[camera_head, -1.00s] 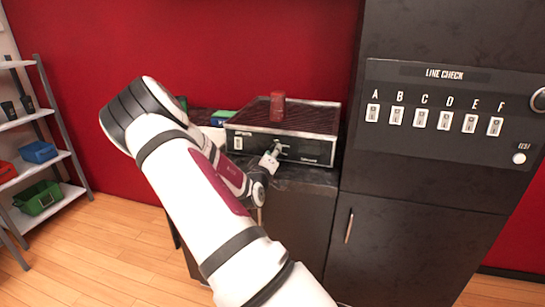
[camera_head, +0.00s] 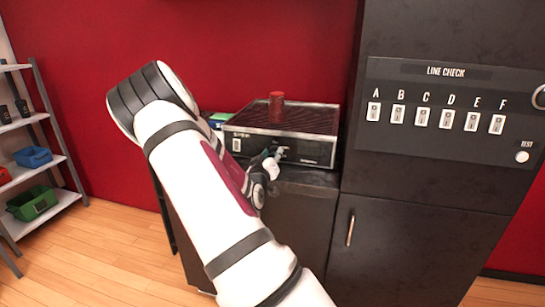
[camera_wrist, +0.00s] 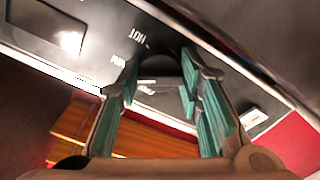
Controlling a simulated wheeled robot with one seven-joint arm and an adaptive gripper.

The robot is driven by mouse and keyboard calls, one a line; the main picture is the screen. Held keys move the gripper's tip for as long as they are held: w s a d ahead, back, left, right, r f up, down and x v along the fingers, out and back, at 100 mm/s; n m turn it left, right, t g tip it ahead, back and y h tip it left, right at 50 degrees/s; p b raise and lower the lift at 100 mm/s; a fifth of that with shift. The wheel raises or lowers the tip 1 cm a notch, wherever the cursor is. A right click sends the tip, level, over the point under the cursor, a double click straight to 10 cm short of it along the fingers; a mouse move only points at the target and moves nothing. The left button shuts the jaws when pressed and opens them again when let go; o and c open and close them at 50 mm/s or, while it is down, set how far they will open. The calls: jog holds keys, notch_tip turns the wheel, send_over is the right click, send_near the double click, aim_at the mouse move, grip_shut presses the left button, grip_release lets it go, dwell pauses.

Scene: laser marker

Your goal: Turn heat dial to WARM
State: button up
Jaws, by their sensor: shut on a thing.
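The heat dial (camera_wrist: 160,68) is a dark round knob on the front panel of the machine (camera_head: 315,152), a low box with a dark ribbed top. In the wrist view the word HOT shows beside the dial, upside down, with another label partly hidden below it. My gripper (camera_wrist: 160,85) has its teal-padded fingers on either side of the dial and is shut on it. In the head view my gripper (camera_head: 278,154) is at the middle of the machine's front, and the dial is largely hidden there. I cannot read the dial's pointer.
A red cup-like object (camera_head: 276,107) stands on the machine. The machine sits on a dark cabinet (camera_head: 300,220). To the right is a tall dark cabinet with a LINE CHECK panel (camera_head: 450,110) of several switches. Shelves (camera_head: 50,205) with bins stand at left.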

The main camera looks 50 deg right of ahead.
jog(key=o, duration=1.2)
jog(key=shift+c, duration=0.2)
jog(key=shift+a, duration=0.1)
jog(key=v, duration=1.1)
jog(key=shift+s+a, duration=0.2)
jog(key=shift+a, duration=0.15)
jog(key=shift+f, duration=0.1)
